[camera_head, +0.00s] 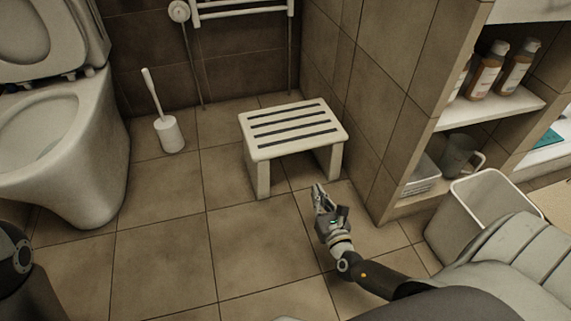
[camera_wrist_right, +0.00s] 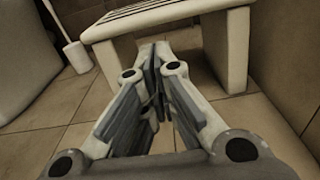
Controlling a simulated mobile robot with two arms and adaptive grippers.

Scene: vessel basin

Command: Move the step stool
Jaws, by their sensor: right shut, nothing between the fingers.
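The white step stool (camera_head: 290,128) stands upright on the tiled floor, near the back wall and the right partition. It has dark slots across its top. My right gripper (camera_head: 318,188) is shut and empty, low in front of the stool's right half. In the right wrist view my right gripper (camera_wrist_right: 158,48) points at the opening under the seat of the stool (camera_wrist_right: 237,50), between its two legs. I cannot tell whether the fingertips are under the seat or just short of it. My left gripper is not in view.
A toilet (camera_head: 62,150) stands at the left, with a toilet brush holder (camera_head: 169,134) beside it. A shelf unit (camera_head: 490,106) with bottles and a mug is at the right, and a bin (camera_head: 478,205) stands before it.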

